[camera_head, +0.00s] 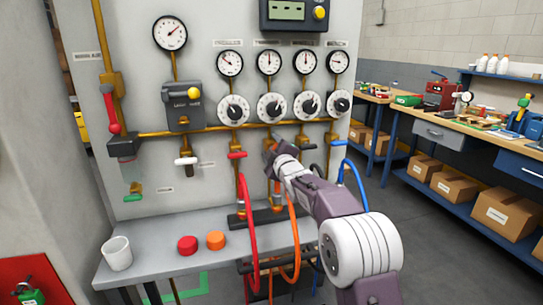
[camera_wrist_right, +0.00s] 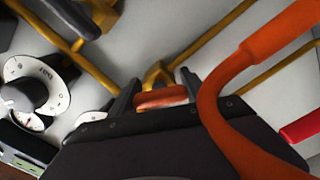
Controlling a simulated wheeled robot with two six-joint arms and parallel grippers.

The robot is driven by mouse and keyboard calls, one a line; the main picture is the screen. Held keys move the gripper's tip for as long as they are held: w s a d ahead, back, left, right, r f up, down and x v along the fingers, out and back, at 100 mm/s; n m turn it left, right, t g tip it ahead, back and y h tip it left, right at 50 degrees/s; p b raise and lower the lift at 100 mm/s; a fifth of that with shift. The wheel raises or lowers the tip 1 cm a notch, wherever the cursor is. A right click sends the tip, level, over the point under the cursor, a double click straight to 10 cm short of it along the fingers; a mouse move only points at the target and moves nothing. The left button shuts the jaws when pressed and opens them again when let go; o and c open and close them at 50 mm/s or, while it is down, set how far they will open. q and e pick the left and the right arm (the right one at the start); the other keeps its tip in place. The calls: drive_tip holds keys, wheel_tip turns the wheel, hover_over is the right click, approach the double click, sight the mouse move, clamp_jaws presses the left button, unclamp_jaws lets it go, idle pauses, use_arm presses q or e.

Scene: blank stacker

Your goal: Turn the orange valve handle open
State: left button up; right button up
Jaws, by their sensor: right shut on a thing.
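The orange valve handle (camera_wrist_right: 163,98) lies between the two dark fingers of my right gripper (camera_wrist_right: 160,82), on a brass valve stem at the panel. The fingers are closed on the handle's two ends. My left gripper is in neither view.
An orange hose (camera_wrist_right: 210,100) loops close beside my right gripper. A red hose (camera_head: 244,205) and a blue hose (camera_head: 355,178) hang on either side. The shelf (camera_head: 143,265) below holds a white cup (camera_head: 117,254), a red cap (camera_head: 187,245) and an orange cap (camera_head: 215,240).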

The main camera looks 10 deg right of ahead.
drive_tip(key=n+b, duration=0.2)
drive_tip(key=n, duration=0.1)
drive_tip(key=shift+f, duration=0.25)
drive_tip(key=shift+r+n+b, duration=0.1)
drive_tip(key=shift+n+b, duration=0.85)
drive_tip(key=shift+n, duration=0.35)
drive_tip(key=o, duration=1.4)
drive_tip(key=shift+c, duration=0.2)
